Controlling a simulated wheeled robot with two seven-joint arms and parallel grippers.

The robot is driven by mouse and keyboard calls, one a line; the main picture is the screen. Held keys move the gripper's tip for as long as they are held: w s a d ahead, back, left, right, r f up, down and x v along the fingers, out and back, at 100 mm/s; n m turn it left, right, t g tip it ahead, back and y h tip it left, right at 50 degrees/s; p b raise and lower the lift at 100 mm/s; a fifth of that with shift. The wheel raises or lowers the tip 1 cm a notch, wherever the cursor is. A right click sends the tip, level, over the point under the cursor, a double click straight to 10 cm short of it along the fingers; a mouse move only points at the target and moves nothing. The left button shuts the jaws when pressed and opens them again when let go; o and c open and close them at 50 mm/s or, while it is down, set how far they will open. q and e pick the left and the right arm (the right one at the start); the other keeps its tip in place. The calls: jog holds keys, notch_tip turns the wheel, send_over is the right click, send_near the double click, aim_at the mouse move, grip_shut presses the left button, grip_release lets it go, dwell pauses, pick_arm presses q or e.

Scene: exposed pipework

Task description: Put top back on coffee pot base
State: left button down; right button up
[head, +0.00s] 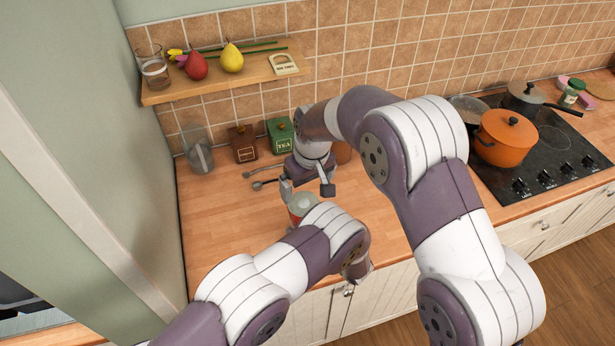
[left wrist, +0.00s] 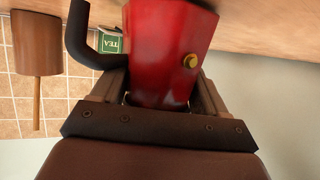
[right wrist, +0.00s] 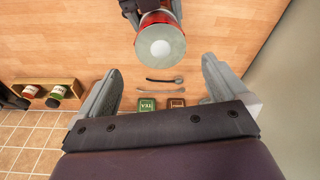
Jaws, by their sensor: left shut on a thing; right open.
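The coffee pot base is red with a pale grey round top face; it shows in the head view (head: 301,207), the left wrist view (left wrist: 165,50) and the right wrist view (right wrist: 160,47). It has a black handle and a brass valve. My left gripper (left wrist: 165,100) is shut on it; in the head view my left arm hides that gripper. My right gripper (head: 307,188) is open and empty near the base, its fingers apart in the right wrist view (right wrist: 165,85). I cannot make out the coffee pot top in any view.
Two spoons (right wrist: 165,80) lie on the counter (head: 225,225) near the green tea tin (head: 280,134) and a brown tin (head: 242,143). A glass jar (head: 197,150) stands by the wall. An orange pot (head: 505,138) sits on the hob at right. The counter's left part is clear.

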aim_at(303, 202)
jog(key=f, duration=0.3)
jog(key=w+f, duration=0.1)
jog(key=f, duration=0.5)
jog(key=shift+w+a+f, duration=0.1)
jog(key=shift+w+a, duration=0.1)
jog(key=shift+a, duration=0.2)
jog(key=shift+c, duration=0.3)
jog(key=c, duration=0.9)
jog(key=m+h, duration=0.1)
jog(key=m, duration=0.9)
jog(key=shift+h, duration=0.3)
jog(key=o, duration=1)
jog(key=shift+c, duration=0.2)
